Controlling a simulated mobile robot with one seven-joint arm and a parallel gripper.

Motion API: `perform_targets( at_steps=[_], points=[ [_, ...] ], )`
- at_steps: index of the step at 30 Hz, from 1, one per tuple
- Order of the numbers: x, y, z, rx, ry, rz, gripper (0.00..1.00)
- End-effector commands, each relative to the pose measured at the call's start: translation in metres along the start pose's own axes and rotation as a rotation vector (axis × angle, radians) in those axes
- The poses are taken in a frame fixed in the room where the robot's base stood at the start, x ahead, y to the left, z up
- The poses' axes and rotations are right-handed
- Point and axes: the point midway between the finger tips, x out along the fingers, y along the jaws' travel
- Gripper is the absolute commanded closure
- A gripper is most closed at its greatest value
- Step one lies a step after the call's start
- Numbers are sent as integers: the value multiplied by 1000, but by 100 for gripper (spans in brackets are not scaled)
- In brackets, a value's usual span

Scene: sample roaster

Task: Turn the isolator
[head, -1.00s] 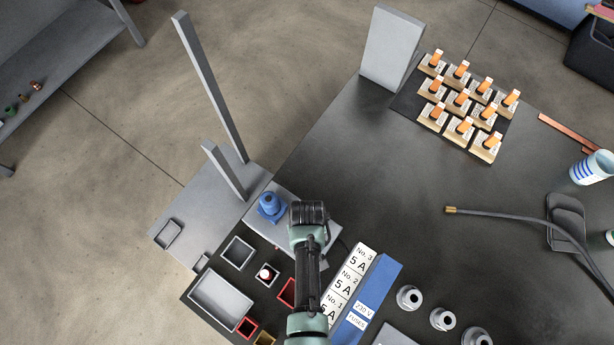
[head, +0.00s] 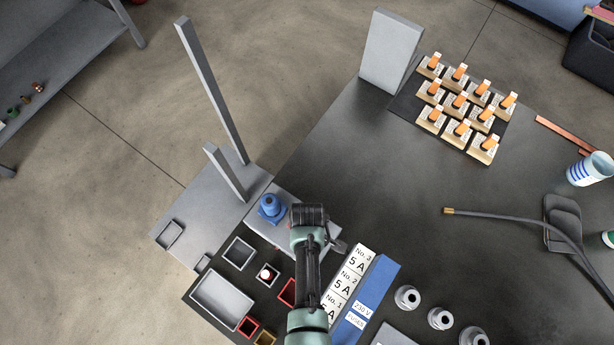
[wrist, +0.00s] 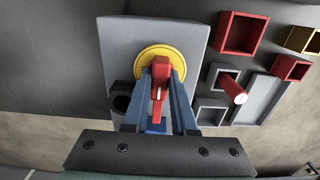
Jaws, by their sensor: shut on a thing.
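The isolator is a grey box (wrist: 135,40) with a round yellow plate (wrist: 152,52) and a red handle (wrist: 160,67) on it, seen in the wrist view. My gripper (wrist: 161,82) has its two blue fingers on either side of the red handle and is shut on it. The handle lies in line with the fingers. In the head view, the grey box (head: 290,197) is at the table's left corner, and my wrist hides the handle and fingertips there.
A blue fitting (head: 270,207) stands on the box close left of my wrist. Small open bins (head: 222,298) and a blue fuse block (head: 375,285) lie near my arm. Upright grey posts (head: 212,90) rise behind.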

Motion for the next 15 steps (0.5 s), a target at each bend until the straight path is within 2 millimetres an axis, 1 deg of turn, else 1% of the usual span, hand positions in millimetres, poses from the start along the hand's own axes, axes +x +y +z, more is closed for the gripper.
perform_targets(
  at_steps=[14, 15],
  points=[
    [0, 0, 0, -16, 1, 1, 100],
    [0, 0, 0, -16, 1, 1, 73]
  ],
)
